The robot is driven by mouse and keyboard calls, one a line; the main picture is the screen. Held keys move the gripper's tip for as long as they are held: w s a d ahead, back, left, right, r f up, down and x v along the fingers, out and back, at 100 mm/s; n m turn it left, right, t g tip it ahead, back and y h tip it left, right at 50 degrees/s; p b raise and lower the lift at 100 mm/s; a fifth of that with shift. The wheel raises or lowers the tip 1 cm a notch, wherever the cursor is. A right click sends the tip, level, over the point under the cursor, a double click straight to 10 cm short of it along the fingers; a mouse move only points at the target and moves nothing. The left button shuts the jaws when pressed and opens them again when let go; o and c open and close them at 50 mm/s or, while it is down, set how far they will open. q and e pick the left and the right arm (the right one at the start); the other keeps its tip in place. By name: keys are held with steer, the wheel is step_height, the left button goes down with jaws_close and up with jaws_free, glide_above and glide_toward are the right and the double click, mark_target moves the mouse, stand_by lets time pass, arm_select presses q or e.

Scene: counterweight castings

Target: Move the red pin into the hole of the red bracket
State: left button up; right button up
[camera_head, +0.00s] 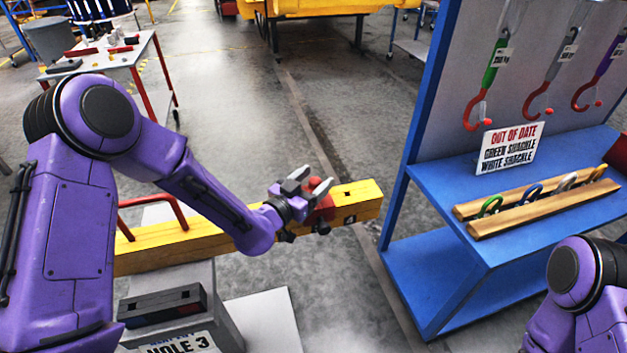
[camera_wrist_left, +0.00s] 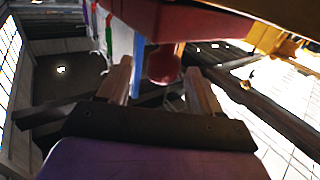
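The red bracket (camera_head: 325,210) sits around the yellow beam near its right end, partly covered by my left gripper (camera_head: 309,183). In the left wrist view a red round knob (camera_wrist_left: 163,65) shows beyond and between the fingers, under a dark red body (camera_wrist_left: 190,22). It may be the head of the red pin; I cannot tell. My left gripper's fingers, also in the left wrist view (camera_wrist_left: 160,85), are apart with nothing clearly held. The bracket's hole is not visible. My right gripper is out of view.
A blue rack (camera_head: 440,280) with hooks and shackles stands right. A small table (camera_head: 115,60) is at back left. Open floor lies behind the beam.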

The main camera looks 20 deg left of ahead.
arm_select(q)
steer(key=shift+s+a+f, duration=0.1)
steer(key=shift+s+a, duration=0.05)
steer(key=shift+s, duration=0.15)
steer(key=b+v, duration=0.3)
steer(key=v, duration=0.6)
steer(key=shift+s, duration=0.4)
